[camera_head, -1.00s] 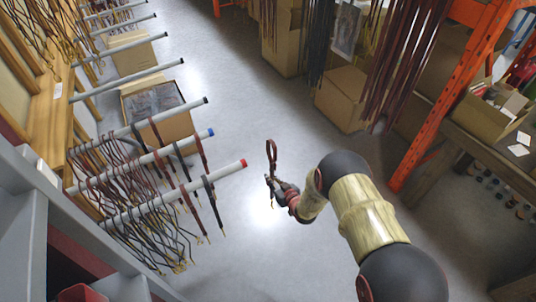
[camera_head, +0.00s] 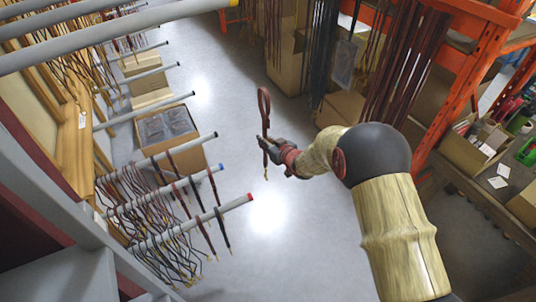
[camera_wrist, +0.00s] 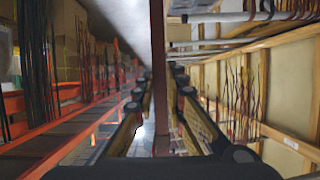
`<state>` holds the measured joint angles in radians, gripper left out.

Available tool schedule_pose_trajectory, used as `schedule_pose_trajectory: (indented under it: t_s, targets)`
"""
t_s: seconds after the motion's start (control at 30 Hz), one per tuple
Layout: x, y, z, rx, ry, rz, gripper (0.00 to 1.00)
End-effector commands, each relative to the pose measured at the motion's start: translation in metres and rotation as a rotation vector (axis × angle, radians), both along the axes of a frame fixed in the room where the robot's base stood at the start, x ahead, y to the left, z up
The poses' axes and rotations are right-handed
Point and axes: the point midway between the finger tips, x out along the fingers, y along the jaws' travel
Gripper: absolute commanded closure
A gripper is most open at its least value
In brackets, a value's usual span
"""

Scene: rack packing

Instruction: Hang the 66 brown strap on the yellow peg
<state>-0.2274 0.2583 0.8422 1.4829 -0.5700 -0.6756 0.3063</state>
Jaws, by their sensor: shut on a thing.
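My gripper (camera_head: 266,142) is shut on a brown strap (camera_head: 264,102) over the aisle floor. The strap's loop stands up above the fingers and a short end hangs below them. In the wrist view the strap (camera_wrist: 158,70) runs upright between the two fingers (camera_wrist: 158,85). The yellow peg (camera_head: 120,33) is a long grey rod with a yellow tip, at the top left of the head view. It is close to the head camera and looks bare where visible. My gripper is apart from it. No number is readable on the strap.
Lower left pegs with black, blue and red (camera_head: 232,205) tips carry several straps. Bare grey pegs and cardboard boxes (camera_head: 170,135) lie behind. An orange rack (camera_head: 445,100) with hanging straps stands right. The floor (camera_head: 290,240) between is clear.

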Motion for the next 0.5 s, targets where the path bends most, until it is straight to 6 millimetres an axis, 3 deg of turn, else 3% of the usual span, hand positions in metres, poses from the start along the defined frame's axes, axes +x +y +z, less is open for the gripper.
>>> schedule_pose_trajectory:
  t_s: [0.03, 0.5]
  targets:
    - [0.001, 0.003, 0.035, 0.002, -0.005, 0.003, 1.00]
    - [-0.008, 0.015, 0.236, 0.004, -0.002, 0.020, 1.00]
